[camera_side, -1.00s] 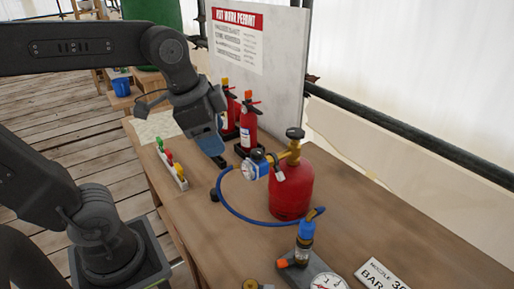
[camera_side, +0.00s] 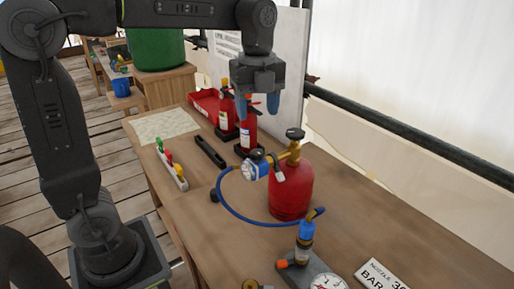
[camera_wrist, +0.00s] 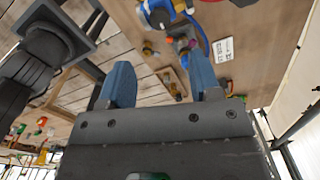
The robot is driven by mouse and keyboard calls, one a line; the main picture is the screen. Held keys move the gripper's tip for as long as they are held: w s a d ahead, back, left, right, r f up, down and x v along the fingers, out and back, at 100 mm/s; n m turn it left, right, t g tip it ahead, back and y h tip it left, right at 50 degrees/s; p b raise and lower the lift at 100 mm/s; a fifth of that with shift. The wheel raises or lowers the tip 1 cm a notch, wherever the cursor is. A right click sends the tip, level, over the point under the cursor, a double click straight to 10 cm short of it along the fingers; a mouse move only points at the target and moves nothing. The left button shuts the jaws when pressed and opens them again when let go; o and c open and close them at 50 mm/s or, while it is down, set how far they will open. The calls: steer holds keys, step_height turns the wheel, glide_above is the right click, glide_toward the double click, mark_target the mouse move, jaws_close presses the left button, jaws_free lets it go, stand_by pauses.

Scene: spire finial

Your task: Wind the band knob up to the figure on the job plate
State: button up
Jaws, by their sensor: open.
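My gripper (camera_side: 257,108) is open and empty, high above the back of the bench, in front of the red extinguishers. In the wrist view its two blue fingers (camera_wrist: 160,75) stand apart with nothing between them. A blue knob (camera_side: 306,230) tops a brass fitting at the bench front; I cannot tell whether it is the band knob. A round white gauge (camera_side: 328,282) beside it is cut by the frame edge. The white job plate (camera_side: 382,275) reads "NOZZLE" and "BAR", with a partly cropped figure; it also shows in the wrist view (camera_wrist: 223,49).
A red gas cylinder (camera_side: 290,188) with a blue regulator (camera_side: 257,165) and looping blue hose (camera_side: 230,207) stands mid-bench. Red extinguishers (camera_side: 246,133) stand behind it. A black bar (camera_side: 210,151) and a rack of coloured pieces (camera_side: 172,165) lie at left. The right of the bench is clear.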

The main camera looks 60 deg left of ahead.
mark_target(257, 151)
step_height(257, 151, down, 10)
steer(key=shift+f, duration=0.15)
stand_by(0.3)
steer(key=c, duration=0.9)
